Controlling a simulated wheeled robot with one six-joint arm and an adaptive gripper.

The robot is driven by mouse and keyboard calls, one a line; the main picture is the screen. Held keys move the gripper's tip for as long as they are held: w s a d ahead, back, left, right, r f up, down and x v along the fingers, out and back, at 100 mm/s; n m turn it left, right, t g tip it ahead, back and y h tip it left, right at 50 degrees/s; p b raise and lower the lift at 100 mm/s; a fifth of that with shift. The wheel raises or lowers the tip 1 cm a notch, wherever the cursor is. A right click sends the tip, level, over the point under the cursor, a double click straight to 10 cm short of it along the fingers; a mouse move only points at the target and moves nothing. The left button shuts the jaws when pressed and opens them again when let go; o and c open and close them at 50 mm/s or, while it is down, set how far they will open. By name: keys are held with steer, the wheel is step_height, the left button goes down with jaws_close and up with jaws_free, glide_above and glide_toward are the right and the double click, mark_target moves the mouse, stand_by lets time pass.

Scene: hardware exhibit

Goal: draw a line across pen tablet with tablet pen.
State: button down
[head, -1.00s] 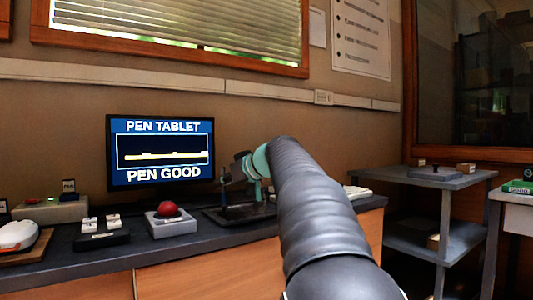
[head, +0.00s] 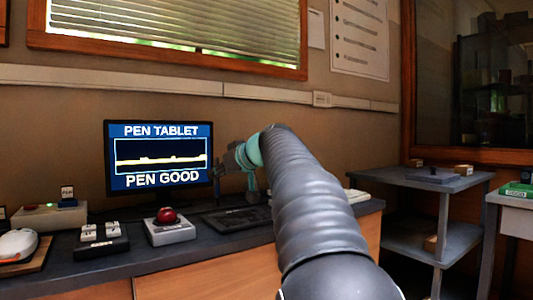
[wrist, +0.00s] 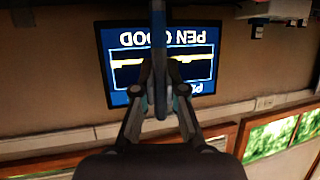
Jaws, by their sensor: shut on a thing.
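The dark pen tablet (head: 232,219) lies flat on the desk, right of the red button. My gripper (head: 243,172) is above the tablet in the head view, its far side partly hidden by my arm. In the wrist view my gripper (wrist: 160,88) is shut on the dark tablet pen (wrist: 158,35), a slim rod running up the picture from between the fingers. The pen's tip is hard to make out. The monitor (head: 158,157) behind reads PEN TABLET and PEN GOOD, with a yellow line across its box. It appears upside down in the wrist view (wrist: 128,70).
A red button on a grey box (head: 170,232) stands left of the tablet. A black switch block (head: 102,240) and a white mouse (head: 17,245) are further left. A grey shelf stand (head: 425,180) is at right. The wall is close behind the desk.

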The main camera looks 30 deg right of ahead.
steer(key=shift+r+p, duration=1.35)
steer(key=shift+r, duration=0.55)
